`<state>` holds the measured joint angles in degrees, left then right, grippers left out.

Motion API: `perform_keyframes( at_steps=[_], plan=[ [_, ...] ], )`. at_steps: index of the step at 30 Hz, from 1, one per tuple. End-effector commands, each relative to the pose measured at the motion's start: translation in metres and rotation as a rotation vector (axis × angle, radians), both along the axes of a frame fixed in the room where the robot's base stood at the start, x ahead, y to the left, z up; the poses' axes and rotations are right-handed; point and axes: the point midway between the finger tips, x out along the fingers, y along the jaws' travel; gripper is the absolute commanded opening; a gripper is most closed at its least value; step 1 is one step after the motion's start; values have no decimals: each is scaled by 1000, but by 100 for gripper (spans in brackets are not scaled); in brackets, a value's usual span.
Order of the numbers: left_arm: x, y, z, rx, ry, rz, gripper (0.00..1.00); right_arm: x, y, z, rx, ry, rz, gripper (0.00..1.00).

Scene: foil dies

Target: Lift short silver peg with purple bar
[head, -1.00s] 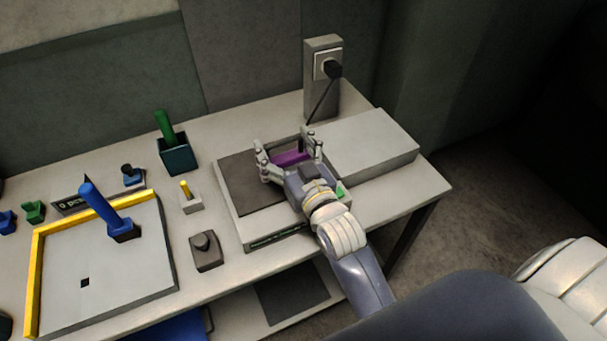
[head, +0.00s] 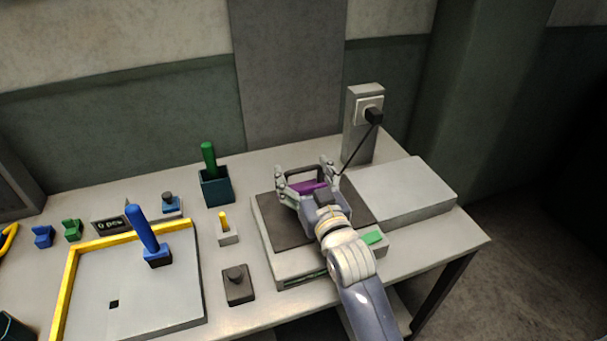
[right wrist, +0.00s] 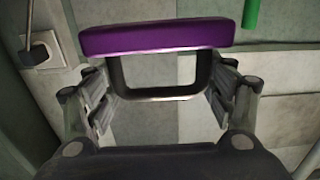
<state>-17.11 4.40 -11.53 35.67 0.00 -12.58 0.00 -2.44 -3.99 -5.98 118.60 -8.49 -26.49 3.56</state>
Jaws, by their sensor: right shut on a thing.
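A purple bar (head: 308,187) with a dark rectangular loop handle is held at my right gripper (head: 304,168), over the dark plate (head: 280,228) of a low press-like block. In the right wrist view the purple bar (right wrist: 157,37) lies across the top, and the dark loop (right wrist: 160,95) sits between the two fingers of my right gripper (right wrist: 162,93), which is shut on it. I cannot make out a silver peg on the bar. The gap between bar and plate is hidden by the hand. My left gripper is not in view.
A grey slab (head: 405,190) lies to the right, before a socket post (head: 361,130) with a plugged cable. To the left stand a green peg in a dark box (head: 216,188), a small yellow peg (head: 225,221), a knob block (head: 238,285) and a yellow-edged board (head: 135,290).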

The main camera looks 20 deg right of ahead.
Motion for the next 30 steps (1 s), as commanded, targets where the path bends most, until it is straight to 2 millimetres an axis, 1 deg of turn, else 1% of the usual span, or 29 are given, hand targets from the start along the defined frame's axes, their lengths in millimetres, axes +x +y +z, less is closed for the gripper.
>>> perform_keyframes(
  at_steps=[1,5,6,15,20,30],
  plan=[
    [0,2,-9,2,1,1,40,0,0,-6,0,-5,0,41],
    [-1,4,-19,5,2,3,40,0,0,-15,0,-4,0,41],
    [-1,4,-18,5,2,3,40,0,0,-17,0,-3,0,41],
    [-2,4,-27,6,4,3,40,0,0,-38,0,-4,0,41],
    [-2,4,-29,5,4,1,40,0,0,-43,0,-5,0,41],
    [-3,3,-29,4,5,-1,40,0,0,-43,0,-6,0,41]
  ],
)
